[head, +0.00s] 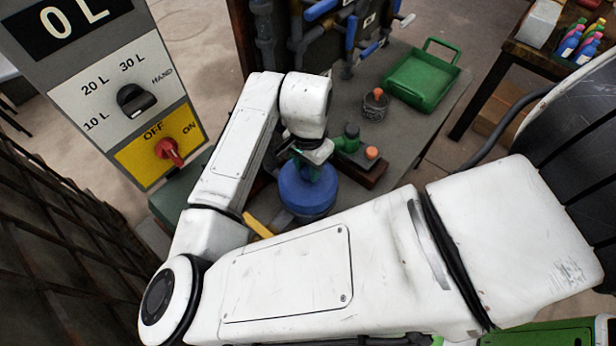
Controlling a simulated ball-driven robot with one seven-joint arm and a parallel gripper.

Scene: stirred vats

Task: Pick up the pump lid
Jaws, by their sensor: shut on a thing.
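A blue round piece (306,192), which looks like the pump lid, is below my wrist in the head view. My gripper (312,168) points down at its top and is shut on it. Green parts show at the fingers, and my wrist and forearm hide part of the grip. I cannot tell whether the blue piece touches the table or is lifted.
A dark block with a green part and an orange knob (362,158) stands close to the right. A grey pot with an orange knob (375,104) and a green tray (424,77) are behind. Pipes (330,25) rise at the back. A control panel (115,95) stands left.

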